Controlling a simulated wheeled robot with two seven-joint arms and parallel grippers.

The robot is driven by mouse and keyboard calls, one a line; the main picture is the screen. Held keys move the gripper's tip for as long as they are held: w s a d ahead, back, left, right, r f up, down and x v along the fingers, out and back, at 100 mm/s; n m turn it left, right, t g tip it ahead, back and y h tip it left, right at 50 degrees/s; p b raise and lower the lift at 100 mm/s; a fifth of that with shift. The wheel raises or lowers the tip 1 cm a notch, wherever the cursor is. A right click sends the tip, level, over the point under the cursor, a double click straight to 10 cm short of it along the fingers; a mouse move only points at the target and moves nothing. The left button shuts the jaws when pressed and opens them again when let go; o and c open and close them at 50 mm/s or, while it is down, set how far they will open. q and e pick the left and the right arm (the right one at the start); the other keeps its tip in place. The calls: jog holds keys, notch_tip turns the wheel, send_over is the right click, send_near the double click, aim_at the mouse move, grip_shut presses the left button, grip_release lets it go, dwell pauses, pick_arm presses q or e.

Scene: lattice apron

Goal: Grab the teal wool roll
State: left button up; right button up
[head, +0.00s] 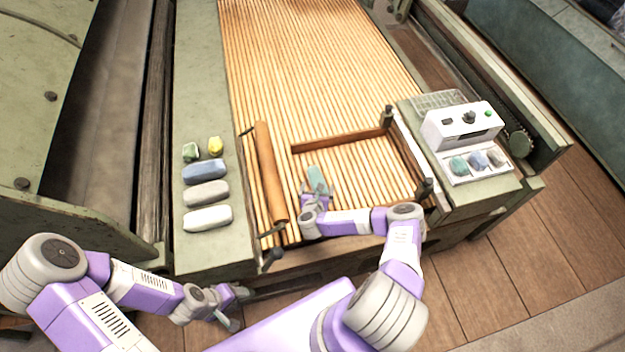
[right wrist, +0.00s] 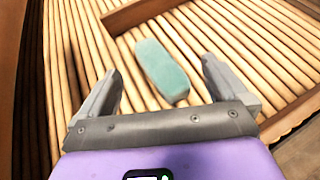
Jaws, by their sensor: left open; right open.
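The teal wool roll (head: 317,178) lies on the wooden slats inside a brown frame in the head view. In the right wrist view the teal wool roll (right wrist: 162,70) lies slightly tilted between and beyond my fingertips. My right gripper (right wrist: 160,78) is open, one finger on each side of the roll with gaps between. In the head view my right gripper (head: 315,188) partly covers the roll's near end. My left gripper (head: 238,309) is open and empty, low in front of the machine's near edge.
A wooden frame bar (head: 340,140) stands behind the roll, and an orange-brown roller (head: 268,170) lies to its left. Blue (head: 204,171), grey and white rolls sit on the left green ledge. A white control box (head: 462,127) stands at right. The far slats are clear.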

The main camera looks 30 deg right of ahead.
jog(key=b, duration=0.5)
send_near(317, 182)
jog(key=shift+w+d+f, duration=0.15)
jog(key=shift+d+f, duration=0.3)
jog(key=shift+f, duration=0.05)
jog(key=shift+w+d+f, duration=0.2)
jog(key=shift+d+f, duration=0.2)
jog(key=shift+f, duration=0.05)
jog(key=b+x, duration=0.2)
jog(key=x, duration=0.5)
jog(key=shift+w+a+r+b, duration=0.15)
jog(key=shift+w+a+b, duration=0.05)
jog(key=shift+b, duration=0.1)
jog(key=shift+w+d, duration=0.2)
jog(key=shift+w, duration=0.05)
jog(key=shift+c, duration=0.2)
jog(key=c, duration=1.1)
